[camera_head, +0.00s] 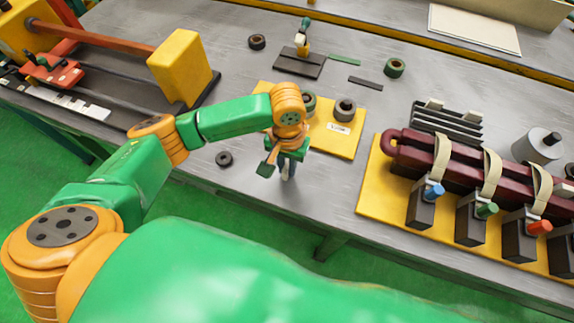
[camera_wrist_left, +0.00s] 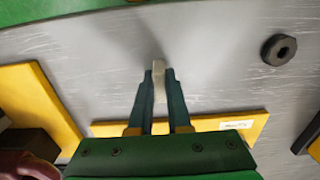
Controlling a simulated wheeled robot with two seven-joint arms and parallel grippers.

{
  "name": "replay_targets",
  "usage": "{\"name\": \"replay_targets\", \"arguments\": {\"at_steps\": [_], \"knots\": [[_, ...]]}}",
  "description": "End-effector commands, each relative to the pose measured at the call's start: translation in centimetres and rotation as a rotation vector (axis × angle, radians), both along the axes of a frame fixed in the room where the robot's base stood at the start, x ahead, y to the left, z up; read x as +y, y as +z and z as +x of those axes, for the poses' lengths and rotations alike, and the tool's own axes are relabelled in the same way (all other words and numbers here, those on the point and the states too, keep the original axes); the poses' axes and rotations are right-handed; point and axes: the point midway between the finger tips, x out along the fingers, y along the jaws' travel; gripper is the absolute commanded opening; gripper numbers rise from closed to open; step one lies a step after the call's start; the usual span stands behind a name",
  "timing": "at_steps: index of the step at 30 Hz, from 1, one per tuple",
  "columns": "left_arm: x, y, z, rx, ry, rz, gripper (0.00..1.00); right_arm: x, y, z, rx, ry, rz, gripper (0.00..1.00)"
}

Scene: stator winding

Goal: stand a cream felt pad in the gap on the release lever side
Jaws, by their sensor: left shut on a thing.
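My left gripper (camera_head: 287,172) is over the near part of the grey table, in front of the small yellow board. In the left wrist view, the left gripper (camera_wrist_left: 157,75) points its two dark fingers at the bare table. It is shut on a small cream pad (camera_wrist_left: 158,69), whose end sticks out past the fingertips. A maroon coil (camera_head: 460,165) with cream bands lies on a yellow base (camera_head: 376,190) at right. I cannot tell which gap is on the release lever side. My right gripper is not in view.
Black posts with a blue (camera_head: 433,191), a green (camera_head: 486,210) and a red knob (camera_head: 539,228) stand along the coil's near side. A black slotted rack (camera_head: 447,122) with cream pieces is behind it. Dark rings (camera_head: 345,109) sit on the yellow board (camera_head: 348,146).

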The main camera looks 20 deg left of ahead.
Motion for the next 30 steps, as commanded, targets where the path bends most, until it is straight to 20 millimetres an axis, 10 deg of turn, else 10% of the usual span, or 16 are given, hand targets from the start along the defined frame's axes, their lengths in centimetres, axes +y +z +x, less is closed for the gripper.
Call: {"name": "replay_targets", "arguments": {"at_steps": [11,12,15,25,30], "knots": [[-0.1,-0.9,0.0,0.0,0.0,0.0,0.0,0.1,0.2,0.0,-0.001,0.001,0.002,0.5],[-0.1,-0.9,0.0,0.0,0.001,0.0,0.24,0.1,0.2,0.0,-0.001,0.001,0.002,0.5],[-0.1,-0.9,0.0,-0.001,0.0,0.0,0.46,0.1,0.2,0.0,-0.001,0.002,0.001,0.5],[-0.1,-0.4,0.0,-0.003,0.0,-0.001,0.46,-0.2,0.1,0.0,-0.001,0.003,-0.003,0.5],[-0.2,2.9,0.1,-0.006,-0.001,-0.004,0.46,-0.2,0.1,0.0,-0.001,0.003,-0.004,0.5]]}}
